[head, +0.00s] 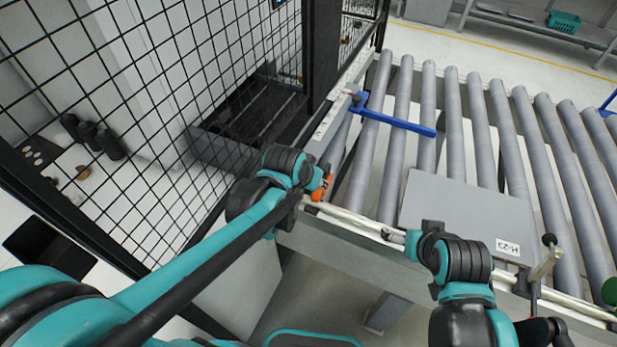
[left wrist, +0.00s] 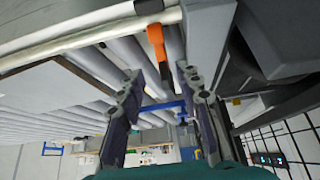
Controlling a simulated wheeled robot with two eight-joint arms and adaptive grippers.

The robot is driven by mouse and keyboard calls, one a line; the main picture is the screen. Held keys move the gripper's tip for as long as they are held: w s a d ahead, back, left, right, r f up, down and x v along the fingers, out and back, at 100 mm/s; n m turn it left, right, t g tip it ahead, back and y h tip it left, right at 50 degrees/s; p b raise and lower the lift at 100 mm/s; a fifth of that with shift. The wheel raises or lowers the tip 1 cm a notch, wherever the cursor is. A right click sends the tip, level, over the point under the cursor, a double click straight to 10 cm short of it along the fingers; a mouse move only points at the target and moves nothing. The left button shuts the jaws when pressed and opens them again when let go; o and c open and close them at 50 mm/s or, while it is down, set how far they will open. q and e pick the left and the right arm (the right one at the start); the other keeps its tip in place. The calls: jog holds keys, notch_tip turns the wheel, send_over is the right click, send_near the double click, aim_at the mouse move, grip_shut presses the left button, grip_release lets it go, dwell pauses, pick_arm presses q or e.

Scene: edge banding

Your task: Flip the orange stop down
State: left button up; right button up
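The orange stop (head: 322,188) is at the near left end of the roller conveyor, beside the front rail, partly hidden by my left gripper (head: 313,178) in the head view. In the left wrist view, the orange stop (left wrist: 156,45) has an orange end and a dark lower part. My left gripper (left wrist: 160,72) is open, its two fingers apart on either side of the stop's line. I cannot tell whether they touch it. My right gripper (head: 404,240) is at the front rail by the grey panel; its fingers are too small to read.
A grey panel (head: 455,205) labelled H-23 lies on the rollers (head: 462,125). A blue bar (head: 395,121) reaches over the rollers farther back. A black mesh fence (head: 200,70) stands close on the left.

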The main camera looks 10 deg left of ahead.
pick_arm(q)
jog(key=v, duration=0.6)
jog(key=shift+s+r, duration=0.15)
jog(key=shift+r, duration=0.05)
